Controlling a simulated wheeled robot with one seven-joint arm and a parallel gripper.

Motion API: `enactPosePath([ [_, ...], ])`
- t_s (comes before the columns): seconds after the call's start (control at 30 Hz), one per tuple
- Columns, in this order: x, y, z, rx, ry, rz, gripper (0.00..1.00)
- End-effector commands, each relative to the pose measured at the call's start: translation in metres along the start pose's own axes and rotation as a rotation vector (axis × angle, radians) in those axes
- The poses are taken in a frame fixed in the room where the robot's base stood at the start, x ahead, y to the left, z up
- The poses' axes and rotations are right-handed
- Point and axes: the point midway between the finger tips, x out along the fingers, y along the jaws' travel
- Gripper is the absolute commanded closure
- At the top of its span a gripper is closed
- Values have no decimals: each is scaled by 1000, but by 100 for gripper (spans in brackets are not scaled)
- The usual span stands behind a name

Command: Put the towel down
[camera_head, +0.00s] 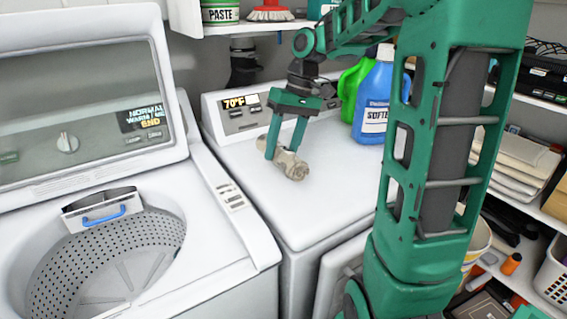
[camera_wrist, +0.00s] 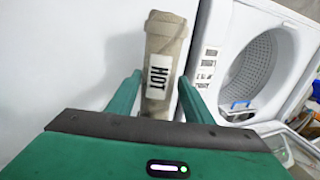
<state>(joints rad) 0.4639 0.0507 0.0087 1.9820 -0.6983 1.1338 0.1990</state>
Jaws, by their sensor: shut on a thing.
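A beige, roll-shaped thing (camera_head: 294,168), which I take to be the towel, is between the fingers of my gripper (camera_head: 284,150) over the top of the right-hand machine. In the wrist view the towel (camera_wrist: 167,38) points away from my gripper (camera_wrist: 160,82) and carries a white label reading "HOT". The green fingers are on either side of it, and my gripper is shut on it. The towel is very close to the machine's white top (camera_head: 330,190). I cannot tell whether it touches.
Blue (camera_head: 374,95) and green (camera_head: 350,90) bottles stand at the back of the machine top. The open washer (camera_head: 230,255) is at left, with its lid (camera_head: 85,175) raised. A shelf with a paste tub (camera_head: 220,12) is above. The machine top's front is clear.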

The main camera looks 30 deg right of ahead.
Motion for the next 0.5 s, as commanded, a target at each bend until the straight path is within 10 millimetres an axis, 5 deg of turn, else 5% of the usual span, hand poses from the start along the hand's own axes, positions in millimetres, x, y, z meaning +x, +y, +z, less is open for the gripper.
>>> enactPosePath([
  [0.5, 40, 23, 2, -1, -2, -1, 86],
])
